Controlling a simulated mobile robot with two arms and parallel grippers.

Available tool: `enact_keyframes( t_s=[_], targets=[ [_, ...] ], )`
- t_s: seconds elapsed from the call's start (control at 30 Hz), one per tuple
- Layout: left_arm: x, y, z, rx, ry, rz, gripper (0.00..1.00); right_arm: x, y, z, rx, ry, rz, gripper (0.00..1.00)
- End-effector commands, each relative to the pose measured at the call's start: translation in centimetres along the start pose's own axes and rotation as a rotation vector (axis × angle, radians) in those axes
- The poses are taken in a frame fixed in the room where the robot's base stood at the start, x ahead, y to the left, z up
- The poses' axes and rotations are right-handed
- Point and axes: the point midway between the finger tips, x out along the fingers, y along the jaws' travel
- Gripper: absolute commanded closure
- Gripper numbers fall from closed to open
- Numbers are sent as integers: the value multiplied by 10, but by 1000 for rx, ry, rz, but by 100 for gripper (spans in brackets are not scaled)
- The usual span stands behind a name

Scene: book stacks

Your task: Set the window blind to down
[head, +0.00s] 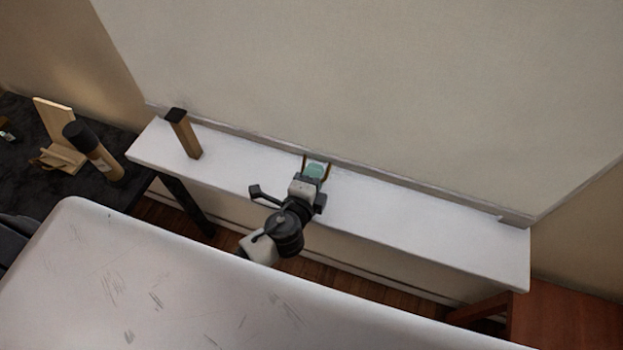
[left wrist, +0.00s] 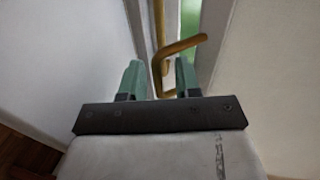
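A large pale beige panel (head: 380,90), which looks like the blind, spans the window area and comes down close to the white sill (head: 430,230). My left gripper (head: 316,168) is over the sill near the panel's lower edge. Its teal fingers stand apart in the left wrist view (left wrist: 158,80). A bent brass-coloured rod or handle (left wrist: 182,47) shows between and just beyond the fingers; I cannot tell whether they touch it. Brass-coloured bits also show beside the fingers in the head view. My right gripper is not in view.
A tan block with a dark top (head: 185,135) stands on the sill's left part. A dark table (head: 35,190) at left holds a dark-capped cylinder (head: 95,152) and a wooden stand (head: 58,140). A scuffed white surface (head: 150,290) fills the front. A reddish-brown table (head: 565,318) is at right.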

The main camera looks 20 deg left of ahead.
Motion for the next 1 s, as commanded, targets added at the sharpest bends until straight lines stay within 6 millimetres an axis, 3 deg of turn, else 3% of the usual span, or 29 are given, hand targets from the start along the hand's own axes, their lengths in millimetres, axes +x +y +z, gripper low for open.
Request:
enact_keyframes(
  t_s=[0.17, 0.6, 1.0],
  targets=[
    [-17, 3, 0, 0, 1, 2, 68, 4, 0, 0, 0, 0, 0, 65],
    [-96, 3, 0, 0, 0, 1, 68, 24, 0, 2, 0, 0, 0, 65],
    [-108, 0, 0, 0, -1, 0, 68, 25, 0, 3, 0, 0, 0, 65]
  ],
)
